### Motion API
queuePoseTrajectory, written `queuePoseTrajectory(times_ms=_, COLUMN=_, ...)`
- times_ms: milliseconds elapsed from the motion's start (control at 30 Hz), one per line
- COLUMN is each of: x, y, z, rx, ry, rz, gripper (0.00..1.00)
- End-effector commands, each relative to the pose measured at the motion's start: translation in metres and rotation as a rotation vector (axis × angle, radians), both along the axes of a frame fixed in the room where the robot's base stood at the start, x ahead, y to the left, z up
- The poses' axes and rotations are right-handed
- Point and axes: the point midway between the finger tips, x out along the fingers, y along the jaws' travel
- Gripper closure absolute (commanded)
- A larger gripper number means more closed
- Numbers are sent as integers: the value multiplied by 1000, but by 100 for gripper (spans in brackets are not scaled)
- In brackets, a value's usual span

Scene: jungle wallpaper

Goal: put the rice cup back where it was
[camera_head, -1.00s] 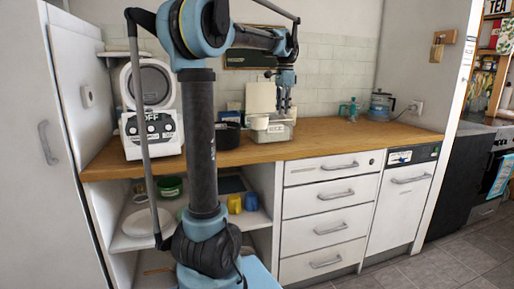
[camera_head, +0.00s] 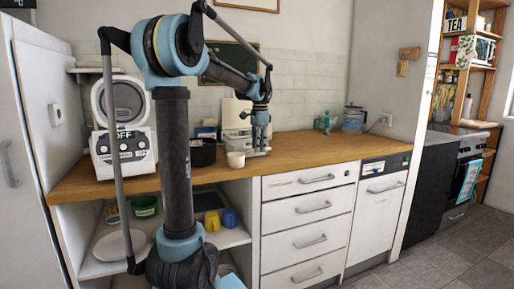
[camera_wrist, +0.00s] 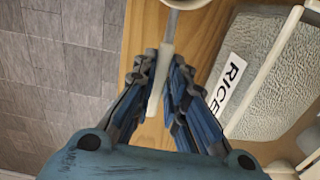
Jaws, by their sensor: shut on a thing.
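The rice cup (camera_head: 235,160) is small and white and shows in the camera_head view low over the front part of the wooden counter, near the rice container. My gripper (camera_head: 257,143) is just right of it. In the wrist view my gripper (camera_wrist: 164,80) is shut on the cup's pale, long handle. The cup's round body (camera_wrist: 184,3) is cut off at the top edge there. I cannot tell whether the cup touches the counter. The rice container (camera_wrist: 272,80), pale and textured with a RICE label, lies to the right of the fingers.
White drawers (camera_head: 305,207) are below the counter. The counter's edge is close to the gripper.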

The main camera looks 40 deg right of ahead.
Motion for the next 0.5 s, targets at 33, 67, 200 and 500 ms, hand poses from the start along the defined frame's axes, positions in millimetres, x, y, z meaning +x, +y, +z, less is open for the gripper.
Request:
queuePoseTrajectory(times_ms=33, x=0, y=0, z=0, rx=0, ry=0, rz=0, gripper=100)
queuePoseTrajectory(times_ms=67, x=0, y=0, z=0, rx=0, ry=0, rz=0, gripper=100)
queuePoseTrajectory(times_ms=200, x=0, y=0, z=-2, rx=0, ry=0, rz=1, gripper=100)
queuePoseTrajectory(times_ms=500, x=1, y=1, z=-2, rx=0, ry=0, rz=2, gripper=67)
